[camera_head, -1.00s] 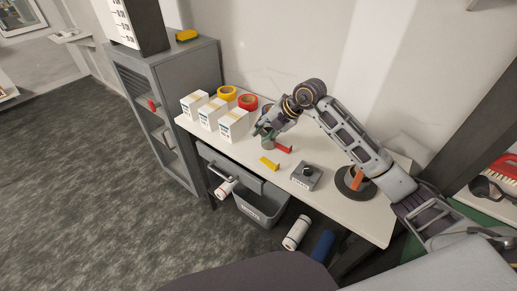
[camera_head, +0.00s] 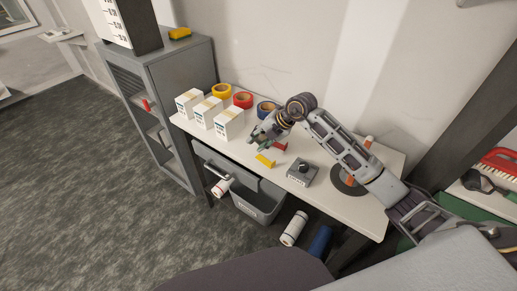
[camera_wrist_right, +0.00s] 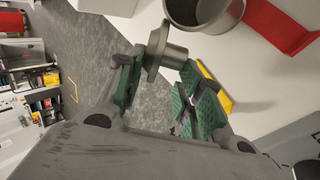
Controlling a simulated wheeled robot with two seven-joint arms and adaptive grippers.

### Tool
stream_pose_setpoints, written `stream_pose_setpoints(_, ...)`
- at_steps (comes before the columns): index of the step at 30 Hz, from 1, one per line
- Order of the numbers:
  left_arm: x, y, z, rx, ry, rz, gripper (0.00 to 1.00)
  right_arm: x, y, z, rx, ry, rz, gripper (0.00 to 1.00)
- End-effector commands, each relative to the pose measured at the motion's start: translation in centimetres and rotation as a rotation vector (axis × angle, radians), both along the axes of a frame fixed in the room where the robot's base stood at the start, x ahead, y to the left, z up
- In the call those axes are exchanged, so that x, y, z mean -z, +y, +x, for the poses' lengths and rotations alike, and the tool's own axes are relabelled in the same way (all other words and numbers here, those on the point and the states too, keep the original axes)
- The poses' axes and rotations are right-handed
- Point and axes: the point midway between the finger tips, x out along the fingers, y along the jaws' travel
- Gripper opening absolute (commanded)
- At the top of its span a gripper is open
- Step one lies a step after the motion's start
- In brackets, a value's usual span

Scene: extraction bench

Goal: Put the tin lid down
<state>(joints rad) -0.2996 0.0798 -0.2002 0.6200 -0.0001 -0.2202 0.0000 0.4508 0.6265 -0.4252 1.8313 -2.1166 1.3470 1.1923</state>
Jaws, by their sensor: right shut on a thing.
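The tin lid (camera_wrist_right: 162,52) is a grey metal disc with a short round knob. In the right wrist view it is between the green-padded fingers of my right gripper (camera_wrist_right: 160,88), which is shut on it and holds it tilted edge-on. The open grey tin (camera_wrist_right: 207,12) is close by at the top of that view, apart from the lid. In the head view my right gripper (camera_head: 257,139) is low over the left part of the white bench (camera_head: 335,203). The lid and tin are hard to make out there. My left gripper is not in view.
A red block (camera_head: 280,147) and a yellow block (camera_head: 265,161) lie near the gripper. White boxes (camera_head: 228,124) and tape rolls (camera_head: 243,100) stand at the bench's left end. A grey box with a black knob (camera_head: 302,173) sits to the right. A grey bin (camera_head: 262,205) is below.

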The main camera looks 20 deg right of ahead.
Motion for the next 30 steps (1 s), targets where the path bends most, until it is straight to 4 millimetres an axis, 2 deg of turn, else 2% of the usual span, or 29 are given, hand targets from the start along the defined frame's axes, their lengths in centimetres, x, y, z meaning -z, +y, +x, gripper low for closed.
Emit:
stream_pose_setpoints(5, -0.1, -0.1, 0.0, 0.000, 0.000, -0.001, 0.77, 0.9, 0.0, 0.0, 0.000, 0.003, 0.000, 0.22)
stream_pose_setpoints(15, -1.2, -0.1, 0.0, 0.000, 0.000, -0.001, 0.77, 4.2, 0.0, 0.0, 0.001, 0.002, 0.000, 0.22)
stream_pose_setpoints(24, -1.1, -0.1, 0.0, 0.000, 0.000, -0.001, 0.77, 4.6, 0.0, 0.0, 0.001, -0.001, 0.000, 0.22)
stream_pose_setpoints(25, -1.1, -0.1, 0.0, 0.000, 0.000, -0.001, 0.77, 4.6, 0.0, 0.0, 0.000, 0.000, 0.000, 0.38)
stream_pose_setpoints(30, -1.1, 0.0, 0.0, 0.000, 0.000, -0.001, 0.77, 4.6, 0.0, 0.0, 0.000, 0.000, 0.000, 0.58)
